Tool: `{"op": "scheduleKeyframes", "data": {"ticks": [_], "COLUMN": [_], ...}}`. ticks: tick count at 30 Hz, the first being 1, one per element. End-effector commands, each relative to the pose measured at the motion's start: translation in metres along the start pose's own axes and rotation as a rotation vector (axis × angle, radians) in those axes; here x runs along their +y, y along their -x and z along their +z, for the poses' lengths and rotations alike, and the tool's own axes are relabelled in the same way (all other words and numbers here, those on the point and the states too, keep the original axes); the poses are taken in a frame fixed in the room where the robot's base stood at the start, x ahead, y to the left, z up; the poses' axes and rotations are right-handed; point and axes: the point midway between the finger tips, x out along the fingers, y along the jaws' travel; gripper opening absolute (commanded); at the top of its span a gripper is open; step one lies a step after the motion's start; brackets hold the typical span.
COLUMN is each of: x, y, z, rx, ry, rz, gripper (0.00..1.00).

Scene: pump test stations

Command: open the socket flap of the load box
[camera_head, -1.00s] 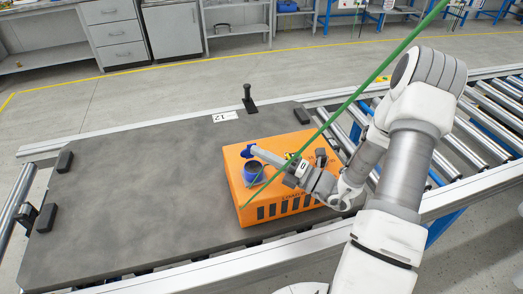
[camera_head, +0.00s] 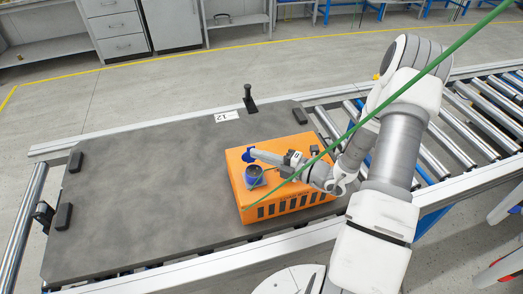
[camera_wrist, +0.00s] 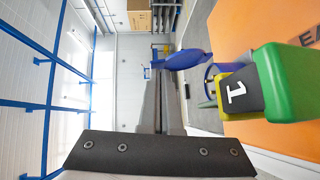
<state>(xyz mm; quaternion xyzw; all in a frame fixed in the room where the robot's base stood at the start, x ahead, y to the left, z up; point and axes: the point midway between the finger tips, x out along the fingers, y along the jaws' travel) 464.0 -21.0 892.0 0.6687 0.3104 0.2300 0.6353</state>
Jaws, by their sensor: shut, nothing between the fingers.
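The orange load box (camera_head: 290,180) lies on the dark grey platform. Its round blue socket (camera_head: 254,178) faces up with a dark opening. The blue flap (camera_head: 247,156) stands up at the socket's far left side, clear of the mouth. My gripper (camera_head: 255,152) is shut and empty, its tip right beside the flap; contact cannot be told. In the wrist view, the shut fingers (camera_wrist: 160,85) point towards the flap (camera_wrist: 187,59), which stands tilted away from the socket ring (camera_wrist: 212,75). A green and yellow block marked 1 (camera_wrist: 285,82) partly hides the socket.
The grey platform (camera_head: 150,190) is bare left of the box. A black post (camera_head: 249,98) stands at its far edge by a label marked 12 (camera_head: 227,116). A thin green line (camera_head: 440,60) crosses the view diagonally. A roller conveyor (camera_head: 470,130) extends right.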

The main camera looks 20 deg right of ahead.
Motion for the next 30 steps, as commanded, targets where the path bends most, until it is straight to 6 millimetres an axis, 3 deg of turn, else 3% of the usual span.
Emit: {"op": "scheduleKeyframes", "data": {"ticks": [1, 12, 30], "x": [0.010, 0.011, 0.013], "y": [0.000, -0.008, -0.022], "z": [0.001, 0.009, 0.022], "rx": [0.000, 0.000, 0.000], "ry": [-0.025, -0.154, -0.156], "rz": [-0.027, -0.157, -0.156], "gripper": [0.00, 0.00, 0.00]}}
